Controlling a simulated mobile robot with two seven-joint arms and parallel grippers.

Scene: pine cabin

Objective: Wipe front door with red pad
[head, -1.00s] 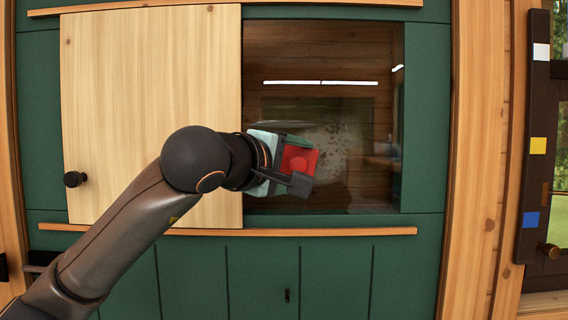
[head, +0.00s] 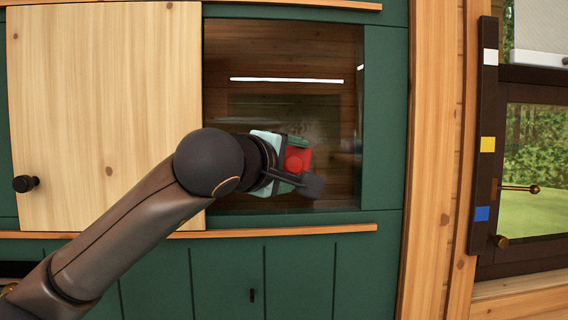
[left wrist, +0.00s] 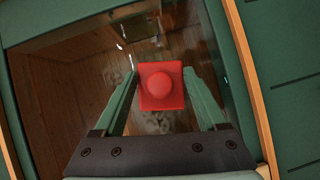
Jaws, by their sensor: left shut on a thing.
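My left gripper (head: 298,170) is shut on the red pad (head: 297,159), a square pad with a round knob, and holds it in front of the cabinet's dark glass pane (head: 340,100). In the left wrist view the pad (left wrist: 161,86) sits between the green fingers, knob towards the camera. I cannot tell whether the pad touches the glass. Faint greyish smudges show on the glass in the left wrist view (left wrist: 157,122), near the pad. A pale wooden door panel (head: 100,110) with a black knob is left of the glass. My right gripper is not in view.
Wooden rails (head: 330,230) run above and below the glass and panel. Green cabinet fronts (head: 225,280) lie beneath. To the right are a pine post (head: 435,150), a dark strip with coloured squares (head: 484,110) and a window (head: 535,140).

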